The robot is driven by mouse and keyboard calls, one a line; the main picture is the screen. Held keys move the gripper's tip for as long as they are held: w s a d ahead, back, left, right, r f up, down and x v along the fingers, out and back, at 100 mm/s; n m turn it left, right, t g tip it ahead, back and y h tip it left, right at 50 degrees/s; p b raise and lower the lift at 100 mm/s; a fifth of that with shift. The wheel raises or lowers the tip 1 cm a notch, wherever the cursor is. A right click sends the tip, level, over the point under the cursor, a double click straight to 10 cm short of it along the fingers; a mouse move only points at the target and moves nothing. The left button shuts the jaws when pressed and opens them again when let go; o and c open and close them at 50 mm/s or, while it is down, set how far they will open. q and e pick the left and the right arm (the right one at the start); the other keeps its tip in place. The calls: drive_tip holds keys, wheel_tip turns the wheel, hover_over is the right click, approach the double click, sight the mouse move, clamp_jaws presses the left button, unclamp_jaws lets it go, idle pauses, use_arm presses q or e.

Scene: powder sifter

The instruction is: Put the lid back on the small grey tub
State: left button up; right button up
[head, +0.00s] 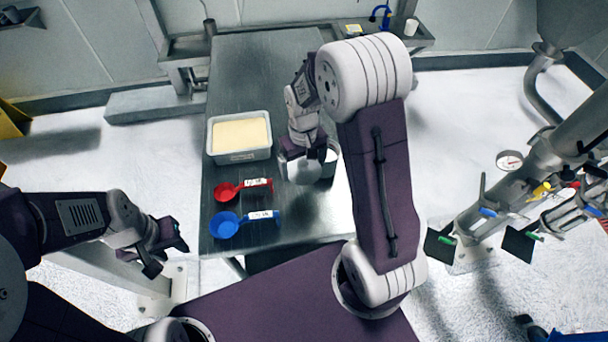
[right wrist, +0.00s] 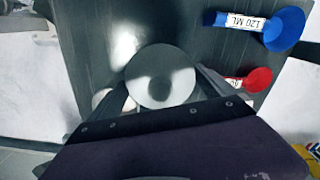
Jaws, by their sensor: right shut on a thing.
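The lid (head: 304,174), a smooth grey disc, is held in my right gripper (head: 303,155) just above the right part of the metal table. In the right wrist view the lid (right wrist: 160,77) sits between the two fingers of the right gripper (right wrist: 165,95). The small grey tub (head: 330,168) stands just right of the lid, open at the top with something pale inside. My arm and gripper partly hide it. My left gripper (head: 166,254) is open and empty, off the table's left side.
A grey tray of pale powder (head: 238,156) stands at the table's left. A red scoop (head: 230,191) and a blue scoop (head: 226,225) lie nearer, left of the lid. The far part of the metal table (head: 260,70) is clear.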

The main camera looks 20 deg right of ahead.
drive_tip(key=w+d+r+m+p, duration=0.1)
drive_tip(key=w+d+r+p, duration=0.5)
drive_tip(key=d+p, duration=0.45)
wheel_tip(320, 180, down, 7)
drive_tip(key=b, duration=0.4)
drive_tip(key=shift+a, duration=0.15)
drive_tip(key=shift+r, duration=0.1)
idle(0.6)
drive_tip(key=shift+f, duration=0.2)
idle(1.1)
drive_tip(key=o, duration=1)
drive_tip(key=shift+o, duration=0.2)
